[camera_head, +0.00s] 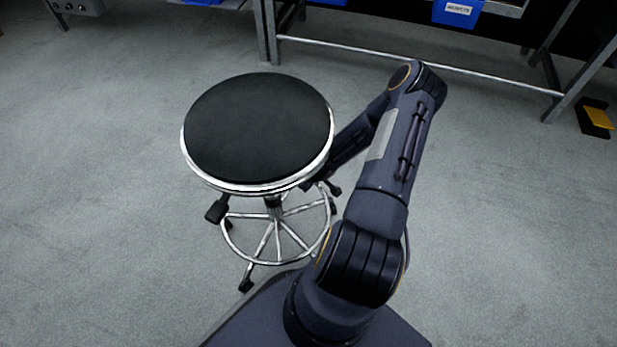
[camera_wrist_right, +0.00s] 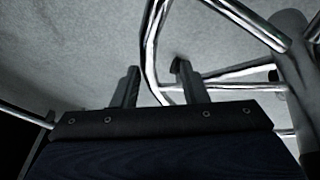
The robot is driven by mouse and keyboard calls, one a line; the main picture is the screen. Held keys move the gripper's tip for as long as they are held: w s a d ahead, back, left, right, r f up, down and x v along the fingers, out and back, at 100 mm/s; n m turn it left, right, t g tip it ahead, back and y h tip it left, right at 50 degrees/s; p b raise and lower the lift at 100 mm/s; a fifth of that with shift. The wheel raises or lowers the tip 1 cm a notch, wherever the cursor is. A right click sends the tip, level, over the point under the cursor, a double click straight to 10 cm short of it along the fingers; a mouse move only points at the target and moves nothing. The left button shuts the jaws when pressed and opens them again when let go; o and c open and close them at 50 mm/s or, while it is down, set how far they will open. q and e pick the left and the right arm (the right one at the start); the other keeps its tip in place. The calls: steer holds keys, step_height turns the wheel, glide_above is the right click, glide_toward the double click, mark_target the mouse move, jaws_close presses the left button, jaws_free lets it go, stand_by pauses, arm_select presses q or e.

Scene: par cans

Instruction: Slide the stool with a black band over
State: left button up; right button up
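A round stool (camera_head: 258,128) with a black seat and a shiny chrome band around its rim stands upright on the floor, left of my right arm. Its chrome foot ring and dark casters show below the seat. My right arm bends over at the top and reaches back down behind the seat, so the seat hides the gripper in the head view. In the right wrist view my right gripper (camera_wrist_right: 156,68) has its two fingers apart. A chrome tube of the stool (camera_wrist_right: 151,50) passes between or just beyond them; contact is unclear. My left gripper is out of view.
A metal workbench frame (camera_head: 420,67) with blue bins (camera_head: 458,12) stands along the back. A black and yellow object (camera_head: 597,118) lies on the floor at the far right. A grey box (camera_head: 76,7) is at the top left. The floor left of the stool is clear.

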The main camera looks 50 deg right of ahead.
steer(key=shift+b+x, duration=0.5)
steer(key=shift+x, duration=1.35)
steer(key=shift+c, duration=0.4)
jaws_close()
